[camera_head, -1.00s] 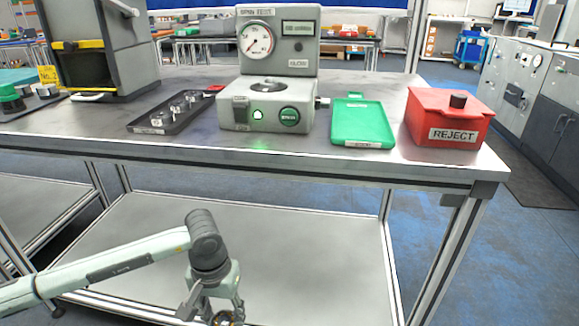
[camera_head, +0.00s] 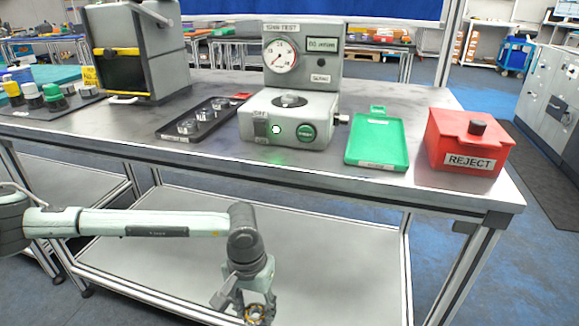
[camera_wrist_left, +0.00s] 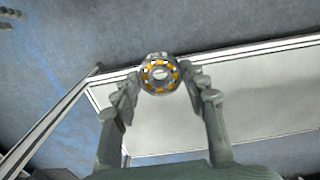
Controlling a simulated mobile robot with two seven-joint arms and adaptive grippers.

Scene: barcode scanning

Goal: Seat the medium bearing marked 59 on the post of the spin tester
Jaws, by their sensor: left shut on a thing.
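My left gripper (camera_head: 248,305) hangs low in front of the table's lower shelf. It is shut on a bearing (camera_head: 258,314) with an orange cage, held at the fingertips. In the left wrist view the bearing (camera_wrist_left: 160,75) sits between the two fingers (camera_wrist_left: 162,92), its ring face toward the camera; no marking can be read. The spin tester (camera_head: 290,115) stands on the table top, a grey box with a dial and a green light. A dark round seat (camera_head: 290,100) is on its deck; the post is too small to make out. My right gripper is not in view.
A black tray (camera_head: 178,134) with several metal bearings lies left of the tester. A green tray (camera_head: 377,145) and a red REJECT box (camera_head: 465,140) stand to its right. The table's front edge (camera_head: 330,178) is above my left gripper.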

